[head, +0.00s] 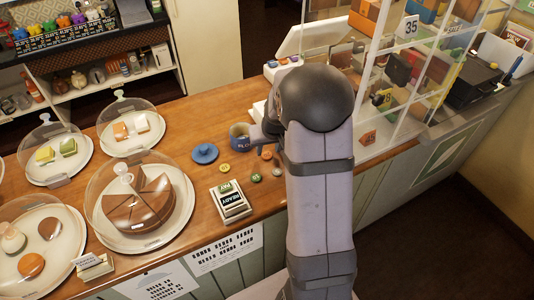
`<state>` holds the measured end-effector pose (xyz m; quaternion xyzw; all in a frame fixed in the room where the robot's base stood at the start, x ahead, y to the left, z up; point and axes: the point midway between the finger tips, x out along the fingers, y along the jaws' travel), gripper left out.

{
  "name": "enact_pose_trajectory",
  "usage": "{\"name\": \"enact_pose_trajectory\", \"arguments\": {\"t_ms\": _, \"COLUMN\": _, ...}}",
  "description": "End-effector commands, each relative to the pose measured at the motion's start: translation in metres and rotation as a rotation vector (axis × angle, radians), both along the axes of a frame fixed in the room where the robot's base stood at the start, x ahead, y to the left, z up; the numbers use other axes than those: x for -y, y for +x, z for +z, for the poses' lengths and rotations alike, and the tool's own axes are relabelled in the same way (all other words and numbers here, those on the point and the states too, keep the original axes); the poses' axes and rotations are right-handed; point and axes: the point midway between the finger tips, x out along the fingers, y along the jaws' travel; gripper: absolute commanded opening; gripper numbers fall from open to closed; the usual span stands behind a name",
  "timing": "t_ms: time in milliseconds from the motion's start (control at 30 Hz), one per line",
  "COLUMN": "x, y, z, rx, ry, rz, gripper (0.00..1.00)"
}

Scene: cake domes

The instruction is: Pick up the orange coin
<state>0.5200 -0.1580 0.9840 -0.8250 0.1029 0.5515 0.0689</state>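A small orange-brown disc, which looks like the orange coin (267,153), lies on the wooden counter just left of my arm. Other small discs lie near it: a yellow one (224,168), a green one (256,177) and a greenish one (277,172) close against my arm's outline. My gripper (262,134) shows only as a dark part at the left of my arm, above the counter, beside the blue mug and behind the orange coin in the picture. Its fingers are mostly hidden, so I cannot tell their opening or whether they touch anything.
A card reader-like box (230,202) sits at the front edge. Glass-domed cake plates (143,215) fill the left. A glass display case (400,90) stands at right.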

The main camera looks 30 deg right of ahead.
Motion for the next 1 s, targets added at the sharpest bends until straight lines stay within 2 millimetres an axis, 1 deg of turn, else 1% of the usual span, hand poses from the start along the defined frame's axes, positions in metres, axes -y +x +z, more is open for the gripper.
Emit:
{"name": "enact_pose_trajectory", "arguments": {"t_ms": 200, "x": 0.001, "y": 0.008, "z": -0.019, "rx": -0.003, "ry": 0.002, "rz": 0.000, "gripper": 0.38}}
{"name": "enact_pose_trajectory", "arguments": {"t_ms": 300, "x": 0.002, "y": 0.010, "z": -0.024, "rx": -0.001, "ry": 0.000, "rz": 0.001, "gripper": 0.38}}
{"name": "enact_pose_trajectory", "arguments": {"t_ms": 600, "x": 0.002, "y": 0.011, "z": -0.027, "rx": 0.001, "ry": -0.001, "rz": 0.001, "gripper": 0.38}}
{"name": "enact_pose_trajectory", "arguments": {"t_ms": 633, "x": 0.002, "y": 0.011, "z": -0.027, "rx": 0.001, "ry": -0.001, "rz": 0.001, "gripper": 0.36}}
{"name": "enact_pose_trajectory", "arguments": {"t_ms": 667, "x": 0.002, "y": 0.011, "z": -0.027, "rx": 0.001, "ry": -0.001, "rz": 0.001, "gripper": 0.29}}
{"name": "enact_pose_trajectory", "arguments": {"t_ms": 700, "x": 0.002, "y": 0.011, "z": -0.027, "rx": 0.001, "ry": -0.001, "rz": 0.001, "gripper": 0.19}}
{"name": "enact_pose_trajectory", "arguments": {"t_ms": 733, "x": 0.002, "y": 0.011, "z": -0.027, "rx": 0.001, "ry": -0.001, "rz": 0.001, "gripper": 0.12}}
{"name": "enact_pose_trajectory", "arguments": {"t_ms": 767, "x": 0.002, "y": 0.011, "z": -0.027, "rx": 0.000, "ry": 0.000, "rz": 0.001, "gripper": 0.07}}
{"name": "enact_pose_trajectory", "arguments": {"t_ms": 1000, "x": 0.002, "y": 0.011, "z": -0.027, "rx": 0.001, "ry": -0.001, "rz": 0.001, "gripper": 0.07}}
